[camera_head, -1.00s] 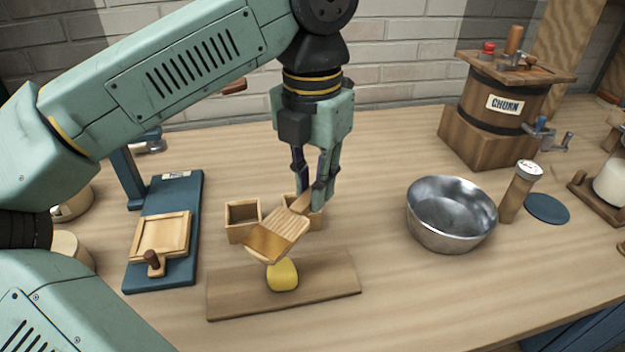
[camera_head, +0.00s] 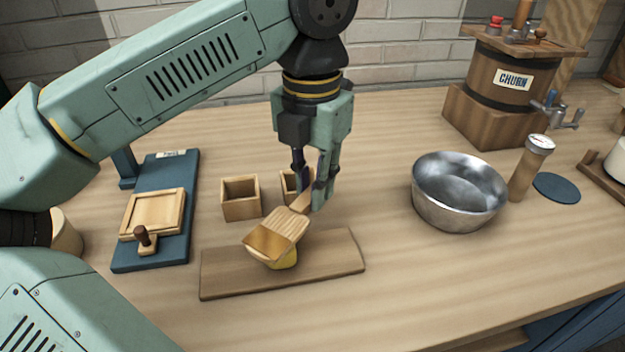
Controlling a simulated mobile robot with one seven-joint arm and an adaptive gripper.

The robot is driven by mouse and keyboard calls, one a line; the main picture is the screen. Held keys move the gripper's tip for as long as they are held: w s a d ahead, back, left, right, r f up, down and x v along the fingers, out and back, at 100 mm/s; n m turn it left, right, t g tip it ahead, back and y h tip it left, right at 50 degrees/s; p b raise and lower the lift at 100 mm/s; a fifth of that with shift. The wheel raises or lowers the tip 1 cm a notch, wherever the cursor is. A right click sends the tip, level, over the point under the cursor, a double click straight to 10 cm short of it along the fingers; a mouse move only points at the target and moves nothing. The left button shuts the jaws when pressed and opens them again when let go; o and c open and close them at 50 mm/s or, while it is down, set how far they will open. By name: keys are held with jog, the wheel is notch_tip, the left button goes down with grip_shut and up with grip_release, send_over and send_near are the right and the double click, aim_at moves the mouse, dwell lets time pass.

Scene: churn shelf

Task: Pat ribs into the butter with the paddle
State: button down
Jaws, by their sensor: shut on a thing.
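My gripper (camera_head: 311,190) is shut on the handle of a wooden paddle (camera_head: 280,232) with a ribbed face. The paddle tilts down to the left over the butter (camera_head: 284,260), a small yellow lump. The butter is mostly hidden beneath the paddle; only its lower front shows. I cannot tell for sure whether the paddle touches it. The butter sits on a flat wooden board (camera_head: 330,258) at the front middle of the table.
Two small wooden boxes (camera_head: 240,208) stand behind the board, one partly hidden by my gripper. A metal bowl (camera_head: 458,215) and a shaker (camera_head: 530,168) are to the right. A blue stand with a wooden tray (camera_head: 152,213) is at left. The churn (camera_head: 500,100) stands at back right.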

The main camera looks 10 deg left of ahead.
jog(key=shift+f+b, duration=0.55)
dwell(1.6)
jog(key=shift+r+p, duration=2.65)
jog(key=shift+r, duration=0.95)
jog(key=shift+f, duration=0.1)
